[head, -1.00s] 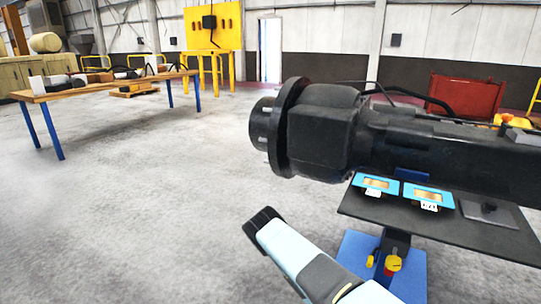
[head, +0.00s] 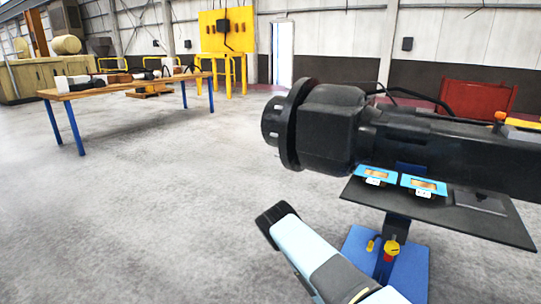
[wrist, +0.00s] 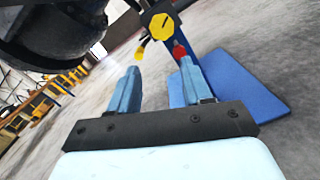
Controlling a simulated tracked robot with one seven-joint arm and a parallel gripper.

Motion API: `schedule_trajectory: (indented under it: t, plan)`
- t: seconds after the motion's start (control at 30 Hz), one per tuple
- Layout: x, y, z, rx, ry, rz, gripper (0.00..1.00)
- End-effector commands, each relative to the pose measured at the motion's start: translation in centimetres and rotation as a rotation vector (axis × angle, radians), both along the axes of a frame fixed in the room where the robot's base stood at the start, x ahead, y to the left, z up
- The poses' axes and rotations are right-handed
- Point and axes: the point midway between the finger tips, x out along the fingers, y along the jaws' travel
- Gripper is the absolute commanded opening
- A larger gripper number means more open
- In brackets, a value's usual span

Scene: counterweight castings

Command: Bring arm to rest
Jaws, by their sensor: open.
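My gripper (wrist: 158,80) shows in the wrist view with its two light-blue fingers apart and nothing between them. Beyond the fingers are a yellow knob (wrist: 161,26), a red knob (wrist: 179,52) and a blue base plate (wrist: 245,88). In the head view, a light-blue and dark part of my arm (head: 305,252) reaches up from the bottom edge. My gripper cannot be made out there.
A large black flanged casting (head: 330,128) spans the right, over a dark tabletop (head: 460,215) with two blue-framed items (head: 378,176) (head: 424,186). A wooden bench (head: 125,86) stands back left. Grey floor (head: 150,200) is clear at left.

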Motion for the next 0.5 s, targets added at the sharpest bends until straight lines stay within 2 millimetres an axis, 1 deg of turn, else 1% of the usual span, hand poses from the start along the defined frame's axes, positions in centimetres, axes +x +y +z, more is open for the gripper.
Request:
schedule_trajectory:
  t: [0.33,0.47,0.5]
  plan:
    - [1.4,-0.1,4.6,-0.01,-0.091,-0.133,0.49]
    - [2.0,-0.4,7.5,-0.009,-0.144,-0.223,0.49]
    - [2.1,-0.5,8.6,-0.007,-0.162,-0.257,0.49]
